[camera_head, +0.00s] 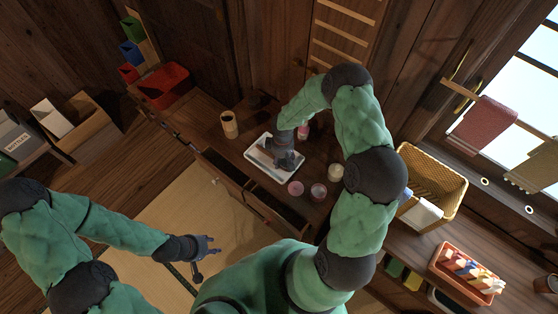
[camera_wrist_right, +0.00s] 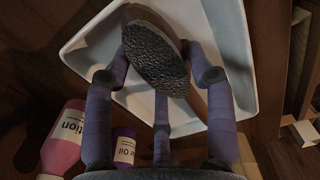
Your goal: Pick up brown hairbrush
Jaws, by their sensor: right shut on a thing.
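The brown hairbrush (camera_wrist_right: 156,58) shows in the right wrist view as an oval head with dark, dense bristles facing the camera. It is over a white tray (camera_wrist_right: 88,48), and I cannot tell whether it still touches the tray. My right gripper (camera_wrist_right: 162,85) is shut on the hairbrush, with fingers on both sides and one below. In the head view the right gripper (camera_head: 285,160) is over the white tray (camera_head: 262,172) and hides most of the brush. My left gripper (camera_head: 207,250) is empty and open, above the floor at lower left.
A pink lotion bottle (camera_wrist_right: 64,135) and a purple bottle (camera_wrist_right: 124,148) stand close beside the tray. Several small jars (camera_head: 318,191) and a cup (camera_head: 229,124) are on the wooden top. A drawer (camera_head: 278,212) is pulled out in front. A yellow basket (camera_head: 434,180) stands at right.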

